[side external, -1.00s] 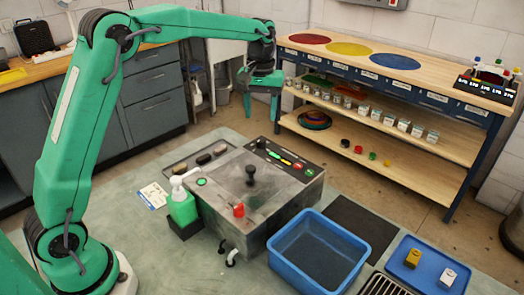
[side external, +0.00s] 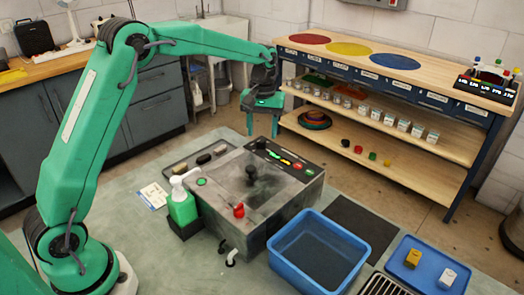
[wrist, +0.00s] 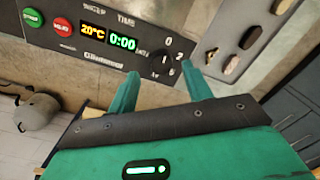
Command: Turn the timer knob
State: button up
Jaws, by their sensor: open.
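The timer knob (wrist: 164,60) is a small dark dial at the end of the black control panel (wrist: 100,60), with numbers such as 0 and 2 around it. In the wrist view it lies between my fingertips and is partly hard to make out. In the side view the knob (side external: 260,144) sits at the left end of the panel (side external: 283,160) on the grey drum machine. My gripper (side external: 262,132) points down above this end, open and empty. In the wrist view my gripper (wrist: 160,76) has one finger on each side of the dial. Contact cannot be told.
The panel shows 20°C and 0:00 displays (wrist: 122,44), a red button (wrist: 63,27) and a green button (wrist: 32,18). A tray of stones (side external: 200,158), a green bottle (side external: 182,207) and a black lever knob (side external: 251,173) are near. A blue bin (side external: 340,232) stands in front.

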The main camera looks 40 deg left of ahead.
aim_at(261, 143)
jog(key=shift+a+f, duration=0.1)
jog(key=shift+f, duration=1.25)
jog(key=c, duration=1)
jog(key=shift+m, duration=0.4)
jog(key=m, duration=0.5)
jog(key=shift+d+r, duration=0.1)
jog(key=shift+d, duration=0.1)
jog(key=m, duration=0.5)
jog(key=shift+m+t, duration=0.3)
jog(key=shift+t, duration=0.1)
